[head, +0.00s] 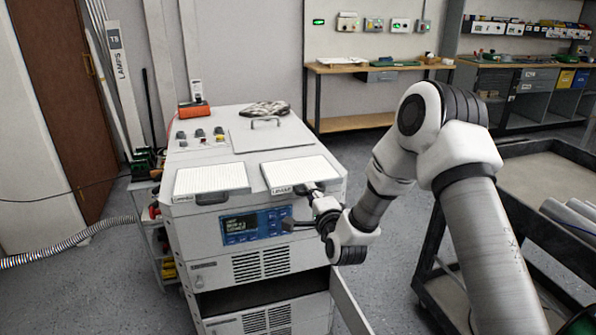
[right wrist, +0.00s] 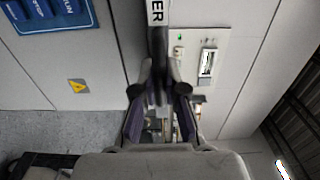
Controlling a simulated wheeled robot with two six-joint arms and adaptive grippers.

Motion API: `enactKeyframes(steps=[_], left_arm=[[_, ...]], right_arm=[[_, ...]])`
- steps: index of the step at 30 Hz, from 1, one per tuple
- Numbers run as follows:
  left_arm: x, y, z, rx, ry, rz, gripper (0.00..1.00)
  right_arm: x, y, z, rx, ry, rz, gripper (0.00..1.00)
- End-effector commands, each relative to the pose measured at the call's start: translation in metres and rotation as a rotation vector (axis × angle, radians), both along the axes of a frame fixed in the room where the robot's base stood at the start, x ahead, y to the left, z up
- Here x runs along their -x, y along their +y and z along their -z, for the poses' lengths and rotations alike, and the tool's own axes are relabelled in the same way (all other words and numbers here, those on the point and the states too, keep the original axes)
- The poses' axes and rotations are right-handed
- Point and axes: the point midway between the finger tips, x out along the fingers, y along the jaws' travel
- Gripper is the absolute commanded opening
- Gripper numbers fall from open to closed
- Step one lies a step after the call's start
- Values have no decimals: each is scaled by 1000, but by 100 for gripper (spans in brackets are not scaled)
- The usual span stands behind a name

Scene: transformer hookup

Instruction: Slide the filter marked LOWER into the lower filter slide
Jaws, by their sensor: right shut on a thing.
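A white, flat filter (head: 296,171) with a dark front handle lies at the right of the cabinet top, near its front edge. The label on its front is too small to read surely in the head view; in the right wrist view the label (right wrist: 157,12) shows only "ER". My right gripper (head: 309,189) is at the front of this filter. In the right wrist view the right gripper (right wrist: 158,92) is shut on its dark handle (right wrist: 158,65). A dark opening (head: 262,294) crosses the cabinet front low down. My left gripper is out of view.
A second white filter (head: 211,178) lies at the left of the cabinet top. A blue display panel (head: 255,226) is on the cabinet front. An open door panel (head: 350,303) sticks out at lower right. A dark cart (head: 540,190) stands right of my right arm.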

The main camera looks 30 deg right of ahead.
Motion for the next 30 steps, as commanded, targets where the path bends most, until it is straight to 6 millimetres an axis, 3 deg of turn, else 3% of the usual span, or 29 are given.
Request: enactKeyframes(steps=[13, 15, 16, 23, 24, 30], left_arm=[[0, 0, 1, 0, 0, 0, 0], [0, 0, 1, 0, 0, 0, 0], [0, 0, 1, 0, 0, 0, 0], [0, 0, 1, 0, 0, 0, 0], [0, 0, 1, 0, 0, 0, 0], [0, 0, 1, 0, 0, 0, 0]], right_arm=[[7, 2, 0, -1, 1, 0, 0], [7, 2, 0, -1, 1, 0, 32], [7, 2, 0, -1, 1, 0, 40], [7, 2, 0, 0, 0, 0, 40], [7, 2, 1, 0, 1, 0, 46], [7, 2, 0, 0, 1, 0, 46]])
